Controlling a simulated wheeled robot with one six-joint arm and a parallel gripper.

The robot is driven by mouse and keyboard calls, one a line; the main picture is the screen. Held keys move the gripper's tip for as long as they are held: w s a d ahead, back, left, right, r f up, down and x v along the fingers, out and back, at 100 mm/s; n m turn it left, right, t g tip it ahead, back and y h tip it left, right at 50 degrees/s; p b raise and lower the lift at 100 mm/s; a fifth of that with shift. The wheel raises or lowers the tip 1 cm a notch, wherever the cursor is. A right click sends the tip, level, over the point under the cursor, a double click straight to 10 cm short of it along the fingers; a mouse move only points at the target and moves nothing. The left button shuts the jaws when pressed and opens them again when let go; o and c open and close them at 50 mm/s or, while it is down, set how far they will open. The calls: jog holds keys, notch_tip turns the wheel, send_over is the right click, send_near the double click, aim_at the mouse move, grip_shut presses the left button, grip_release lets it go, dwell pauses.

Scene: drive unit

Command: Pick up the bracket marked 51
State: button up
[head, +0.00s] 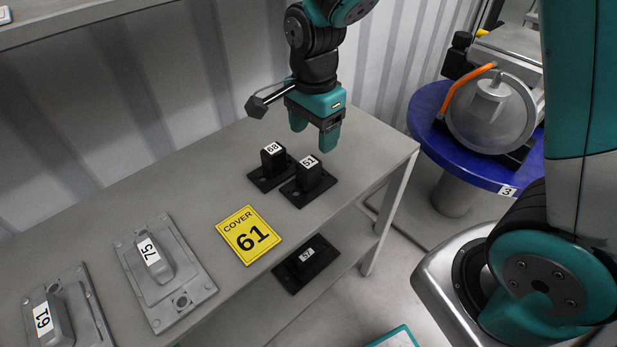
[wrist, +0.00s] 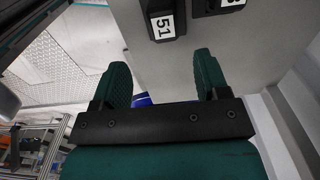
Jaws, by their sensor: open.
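The bracket marked 51 (head: 310,184) is a black block on a flat black base. It stands upright on the grey shelf top near its right end. In the wrist view the bracket marked 51 (wrist: 163,22) shows at the top edge, partly cut off, beyond the fingertips. My gripper (head: 315,138) is open and empty, above and behind that bracket in the head view, apart from it. In the wrist view both teal fingers of my gripper (wrist: 160,72) are spread with nothing between them.
A similar black bracket (head: 272,168), seemingly marked 68, stands close left of it. Another black bracket (head: 305,265) lies on the lower shelf. A yellow COVER 61 sign (head: 248,235) and grey covers (head: 165,270) occupy the left. A blue round table (head: 428,125) stands right.

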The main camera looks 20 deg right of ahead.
aim_at(313, 163)
notch_tip(313, 163, down, 7)
jog(key=shift+r, duration=0.2)
jog(key=f, duration=0.5)
jog(key=shift+w+a+f, duration=0.1)
jog(key=shift+w+a, duration=0.05)
jog(key=shift+a, duration=0.25)
grip_shut()
